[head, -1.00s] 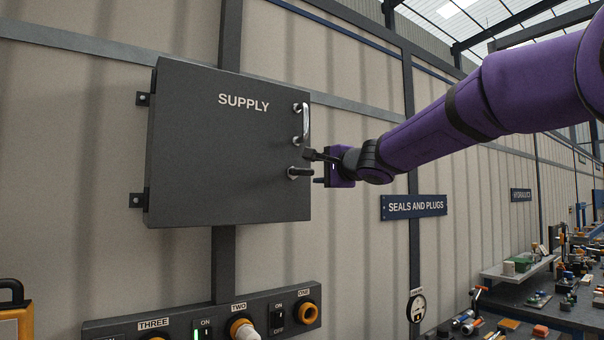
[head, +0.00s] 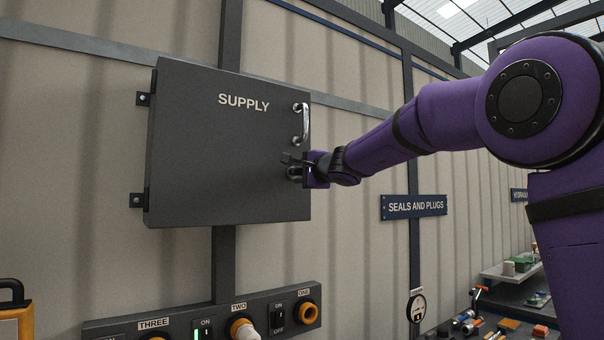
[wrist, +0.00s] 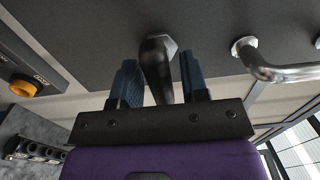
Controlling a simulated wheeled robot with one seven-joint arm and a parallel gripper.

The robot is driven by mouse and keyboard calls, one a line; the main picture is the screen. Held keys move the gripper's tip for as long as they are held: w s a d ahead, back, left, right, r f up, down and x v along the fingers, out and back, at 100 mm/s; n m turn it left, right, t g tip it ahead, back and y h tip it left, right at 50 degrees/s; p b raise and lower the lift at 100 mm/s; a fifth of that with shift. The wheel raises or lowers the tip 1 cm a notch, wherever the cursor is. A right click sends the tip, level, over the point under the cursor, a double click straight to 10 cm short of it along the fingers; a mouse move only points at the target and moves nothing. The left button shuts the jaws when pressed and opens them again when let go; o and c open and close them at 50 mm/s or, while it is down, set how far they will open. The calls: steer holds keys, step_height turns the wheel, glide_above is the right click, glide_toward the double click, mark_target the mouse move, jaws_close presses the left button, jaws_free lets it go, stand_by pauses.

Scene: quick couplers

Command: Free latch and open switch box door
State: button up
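The dark grey switch box marked SUPPLY (head: 215,150) hangs on the wall, and its door looks shut. A chrome pull handle (head: 304,123) is on the door's upper right; it also shows at the right of the wrist view (wrist: 275,70). Below it the latch lever (head: 293,173) is mostly hidden by my gripper (head: 291,164). In the wrist view the dark latch lever (wrist: 157,66) points toward my palm from its hex base. The blue fingers of my gripper (wrist: 160,80) stand one on each side of it, open, with a narrow gap showing at least on the right.
Hinges (head: 140,99) are on the box's left side. Below is a socket panel (head: 180,325) with switches and orange-ringed sockets. A SEALS AND PLUGS sign (head: 413,207) is at the right. The wall left of the box is clear.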

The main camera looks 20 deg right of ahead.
jaws_close()
steer(key=shift+m, duration=0.4)
steer(key=m, duration=0.3)
steer(key=shift+m, duration=0.4)
steer(key=m, duration=0.4)
steer(key=shift+m, duration=0.3)
steer(key=m, duration=0.8)
steer(key=shift+m, duration=0.3)
